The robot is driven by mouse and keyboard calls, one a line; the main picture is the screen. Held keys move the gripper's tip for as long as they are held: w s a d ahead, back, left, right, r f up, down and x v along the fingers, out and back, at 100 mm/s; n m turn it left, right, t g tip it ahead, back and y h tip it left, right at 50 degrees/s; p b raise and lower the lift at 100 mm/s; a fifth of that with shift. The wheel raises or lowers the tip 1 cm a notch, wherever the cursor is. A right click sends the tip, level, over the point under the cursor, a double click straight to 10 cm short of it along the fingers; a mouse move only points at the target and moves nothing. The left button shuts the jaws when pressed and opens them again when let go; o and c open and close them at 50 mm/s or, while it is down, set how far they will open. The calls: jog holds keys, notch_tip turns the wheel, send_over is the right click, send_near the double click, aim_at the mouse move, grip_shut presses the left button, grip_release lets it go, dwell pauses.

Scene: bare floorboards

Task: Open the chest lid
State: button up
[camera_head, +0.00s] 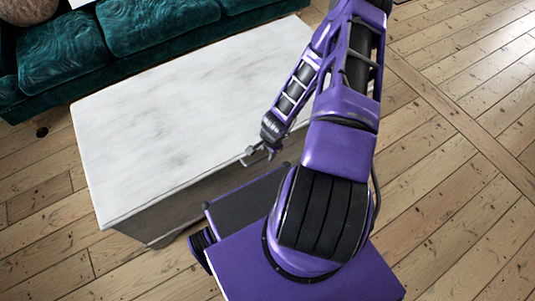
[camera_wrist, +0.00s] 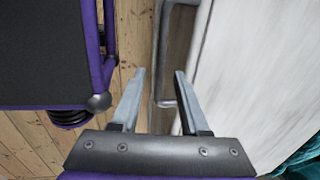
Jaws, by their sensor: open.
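The chest (camera_head: 180,110) is a long white-grey box with a flat, shut lid, standing on the floorboards in the head view. Its lid also fills the right side of the wrist view (camera_wrist: 250,75). My gripper (camera_head: 256,156) is at the lid's front edge, near the right part of that side. In the wrist view my gripper (camera_wrist: 159,72) is open, its two fingers pointing at the chest's front. A grey metal bar like a handle (camera_wrist: 161,50) runs along the front there, between the fingertips in the picture. I cannot tell whether the fingers touch it.
A dark green sofa (camera_head: 150,28) stands behind the chest, with a round brown object (camera_head: 27,10) at its left end. My purple base is close in front of the chest. Bare floorboards (camera_head: 455,110) are clear on the right.

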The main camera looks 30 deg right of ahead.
jog(key=shift+w+f, duration=0.15)
jog(key=shift+f, duration=0.6)
grip_shut()
dwell(0.9)
